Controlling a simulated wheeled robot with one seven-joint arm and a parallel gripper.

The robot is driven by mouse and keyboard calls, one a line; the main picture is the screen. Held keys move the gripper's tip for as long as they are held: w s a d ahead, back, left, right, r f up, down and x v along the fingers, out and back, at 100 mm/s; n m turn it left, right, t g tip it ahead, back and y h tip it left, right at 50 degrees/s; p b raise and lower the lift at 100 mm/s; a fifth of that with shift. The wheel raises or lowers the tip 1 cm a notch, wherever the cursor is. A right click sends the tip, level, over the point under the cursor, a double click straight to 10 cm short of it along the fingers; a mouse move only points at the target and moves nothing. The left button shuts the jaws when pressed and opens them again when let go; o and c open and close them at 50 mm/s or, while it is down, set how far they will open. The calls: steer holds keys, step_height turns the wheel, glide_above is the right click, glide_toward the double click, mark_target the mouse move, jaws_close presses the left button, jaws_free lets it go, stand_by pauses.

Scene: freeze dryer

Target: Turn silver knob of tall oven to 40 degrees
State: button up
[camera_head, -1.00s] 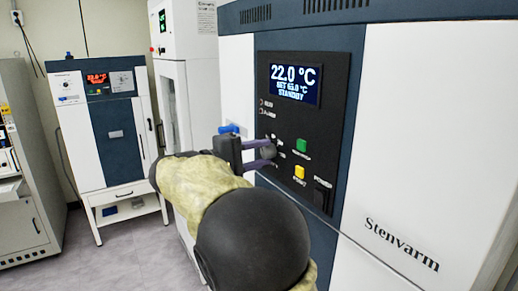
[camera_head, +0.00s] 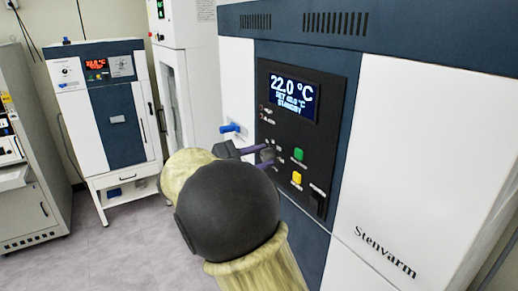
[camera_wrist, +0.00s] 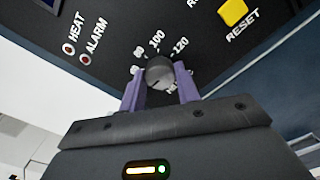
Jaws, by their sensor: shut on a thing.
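The tall oven (camera_head: 400,130), marked Stenvarm, fills the right of the head view. Its display (camera_head: 290,93) reads 22.0 °C, with a small, blurry set line that looks like 40.0 °C and STANDBY below. The silver knob (camera_head: 267,154) is on the black panel below the display, partly hidden by my gripper. In the wrist view the round knob (camera_wrist: 160,72) sits between the two purple fingers, with scale numbers such as 100 and 120 around it. My gripper (camera_wrist: 160,86) is shut on the knob.
A green button (camera_head: 298,154) and a yellow reset button (camera_head: 296,178) are close to the right of my fingers. A blue-tipped handle (camera_head: 230,128) sticks out to the left. A smaller oven (camera_head: 122,130) stands at the back left. The floor (camera_head: 110,245) is clear at left.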

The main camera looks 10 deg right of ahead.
steer(key=shift+f+n+p, duration=0.1)
steer(key=shift+n+p, duration=0.2)
steer(key=shift+n, duration=0.1)
steer(key=o, duration=1)
steer(key=shift+a, duration=0.1)
steer(key=b+v, duration=0.5)
steer(key=v, duration=1.2)
steer(key=shift+a, duration=0.15)
